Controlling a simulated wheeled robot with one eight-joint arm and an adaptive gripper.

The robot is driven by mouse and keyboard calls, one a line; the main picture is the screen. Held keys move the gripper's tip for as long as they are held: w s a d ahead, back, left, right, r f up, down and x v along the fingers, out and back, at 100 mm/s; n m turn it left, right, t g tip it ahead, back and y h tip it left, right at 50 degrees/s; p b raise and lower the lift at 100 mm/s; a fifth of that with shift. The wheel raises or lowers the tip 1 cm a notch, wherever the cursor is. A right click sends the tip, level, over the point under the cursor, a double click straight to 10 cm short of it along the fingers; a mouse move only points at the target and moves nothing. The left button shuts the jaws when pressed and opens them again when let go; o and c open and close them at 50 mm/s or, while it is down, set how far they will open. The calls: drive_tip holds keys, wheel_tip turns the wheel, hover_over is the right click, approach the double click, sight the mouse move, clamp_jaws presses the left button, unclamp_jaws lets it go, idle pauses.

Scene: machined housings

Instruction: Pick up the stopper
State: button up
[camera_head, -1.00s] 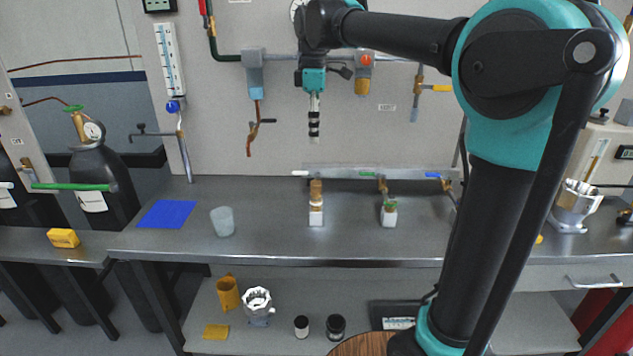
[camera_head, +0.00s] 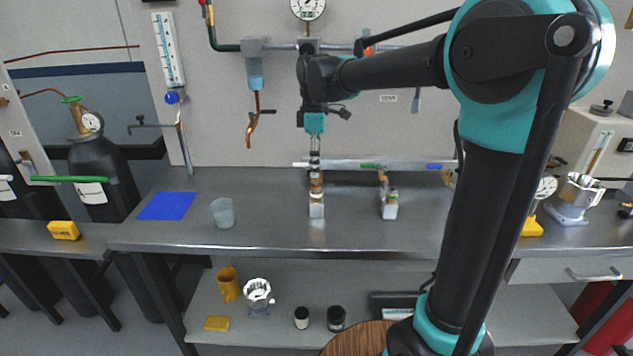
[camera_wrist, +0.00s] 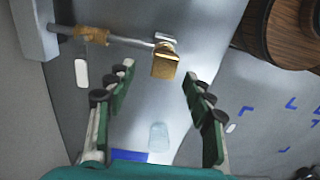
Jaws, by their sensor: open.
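My gripper (camera_head: 315,168) hangs pointing down at the back of the bench, over a small white block with a brown-gold upper part (camera_head: 316,190). In the wrist view my gripper (camera_wrist: 158,74) has its fingers spread wide, with nothing held. A squarish gold-brown piece (camera_wrist: 165,63) shows between and beyond the fingertips, at the end of a grey pipe. I cannot tell for sure whether this piece is the stopper or a brass fitting. A similar white block with a green top (camera_head: 390,208) stands to the right.
A pipe with coloured handles (camera_head: 400,165) runs along the wall just behind the gripper. A clear beaker (camera_head: 222,213) and a blue mat (camera_head: 167,206) lie to the left. The bench's front middle is clear. A metal pot (camera_head: 573,200) stands at right.

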sight(317, 185)
drive_tip(key=shift+s+d+f, duration=0.1)
drive_tip(key=shift+s+f, duration=0.05)
drive_tip(key=shift+f, duration=1.05)
drive_tip(key=shift+s+d+f, duration=0.1)
drive_tip(key=shift+f, duration=1.05)
drive_tip(key=shift+c, duration=0.5)
clamp_jaws()
